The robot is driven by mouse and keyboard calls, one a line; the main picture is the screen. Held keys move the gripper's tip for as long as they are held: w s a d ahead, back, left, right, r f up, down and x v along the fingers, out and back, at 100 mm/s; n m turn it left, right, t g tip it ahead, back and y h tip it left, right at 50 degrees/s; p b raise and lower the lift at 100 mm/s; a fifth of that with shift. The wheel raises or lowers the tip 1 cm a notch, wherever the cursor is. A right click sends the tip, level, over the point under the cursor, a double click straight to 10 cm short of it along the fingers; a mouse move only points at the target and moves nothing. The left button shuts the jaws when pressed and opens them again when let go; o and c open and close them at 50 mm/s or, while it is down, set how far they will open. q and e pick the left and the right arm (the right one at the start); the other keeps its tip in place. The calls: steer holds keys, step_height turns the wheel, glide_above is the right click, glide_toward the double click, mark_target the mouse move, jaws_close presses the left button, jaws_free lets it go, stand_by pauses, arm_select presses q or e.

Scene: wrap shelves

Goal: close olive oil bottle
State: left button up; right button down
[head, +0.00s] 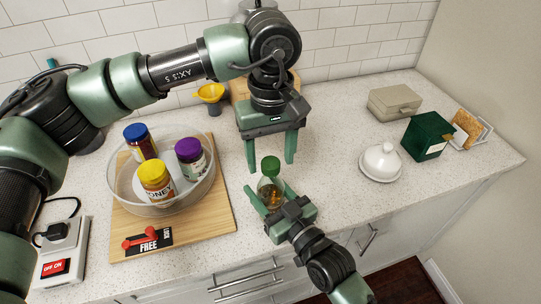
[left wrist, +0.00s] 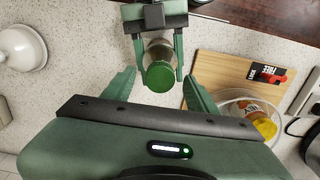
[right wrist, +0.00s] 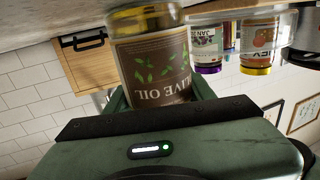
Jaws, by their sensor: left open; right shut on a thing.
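The olive oil bottle (head: 270,194) stands at the counter's front edge with a green cap (head: 270,165) on its top. Its label shows upside down in the right wrist view (right wrist: 150,70). My right gripper (head: 265,188) is shut on the bottle body from the front. My left gripper (head: 271,167) is open and points down from above, its fingers on either side of the cap with gaps. In the left wrist view the cap (left wrist: 159,76) lies between the open fingertips. Whether the cap is fully seated cannot be told.
A clear round bowl (head: 118,190) with several jars sits on a wooden board (head: 205,222) to the left. A white butter dish (head: 380,163), a green box (head: 427,136) and a beige container (head: 394,102) stand right. A yellow funnel (head: 209,92) is behind. Counter between bottle and butter dish is clear.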

arm_select(q)
step_height(320, 180, up, 4)
steer(key=shift+r, duration=0.1)
steer(key=shift+c, duration=0.5)
steer(key=n, duration=0.3)
steer(key=r+n, duration=0.1)
steer(key=n, duration=0.7)
steer(key=shift+r, duration=0.35)
steer(key=n, duration=0.5)
steer(key=shift+r, duration=0.35)
steer(key=n, duration=0.3)
steer(key=r+n, duration=0.1)
steer(key=n, duration=0.2)
steer(key=shift+n, duration=0.3)
steer(key=shift+f, duration=0.15)
